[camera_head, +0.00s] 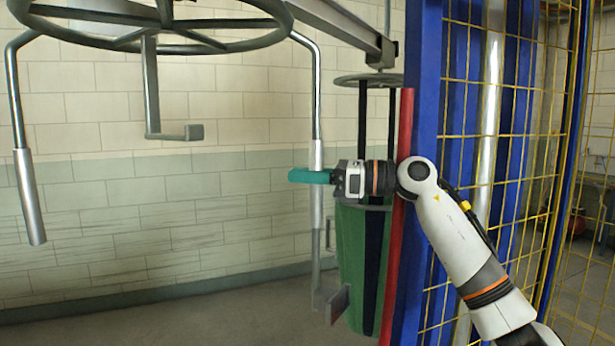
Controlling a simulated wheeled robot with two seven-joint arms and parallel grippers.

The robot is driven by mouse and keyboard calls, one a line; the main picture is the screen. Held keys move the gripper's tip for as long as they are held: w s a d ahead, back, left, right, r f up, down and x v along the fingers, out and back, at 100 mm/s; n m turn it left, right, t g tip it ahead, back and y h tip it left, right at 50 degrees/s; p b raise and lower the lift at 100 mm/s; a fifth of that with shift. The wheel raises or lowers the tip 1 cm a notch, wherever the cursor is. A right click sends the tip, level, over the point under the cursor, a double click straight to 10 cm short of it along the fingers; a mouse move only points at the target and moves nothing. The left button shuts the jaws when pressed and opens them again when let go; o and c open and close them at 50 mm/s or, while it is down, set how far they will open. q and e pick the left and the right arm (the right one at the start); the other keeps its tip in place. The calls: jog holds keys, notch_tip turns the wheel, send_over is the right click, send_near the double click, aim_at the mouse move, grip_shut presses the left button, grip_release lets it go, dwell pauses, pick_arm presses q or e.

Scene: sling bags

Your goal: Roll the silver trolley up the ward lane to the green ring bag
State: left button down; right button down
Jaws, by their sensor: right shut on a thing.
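The silver trolley shows as a large grey ring (150,35) at the top, with bent rods hanging from it. One rod with a thick silver grip (28,197) hangs at the far left. Another silver rod (317,105) comes down near the middle. My right gripper (310,176) reaches in from the right, its teal fingers shut on this middle rod. The green ring bag (355,255) hangs just behind and right of the gripper, with dark straps below a small grey ring (368,80). My forearm and gripper partly cover it. My left gripper is out of view.
An overhead grey rail (345,28) runs above the bag. A red strip and blue post (424,60) with a yellow mesh fence (505,130) stand close at right. A tiled wall (230,230) closes the back. Floor at lower left (180,318) looks clear.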

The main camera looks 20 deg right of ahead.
dwell(0.3)
jog(key=c, duration=1.3)
grip_release()
jog(key=shift+o, duration=0.2)
jog(key=shift+s+d+f+b, duration=0.15)
jog(key=shift+s+d+b, duration=0.1)
jog(key=shift+d+b, duration=0.15)
jog(key=b+v, duration=0.2)
jog(key=v, duration=0.4)
jog(key=shift+s+d, duration=0.15)
jog(key=shift+d, duration=0.05)
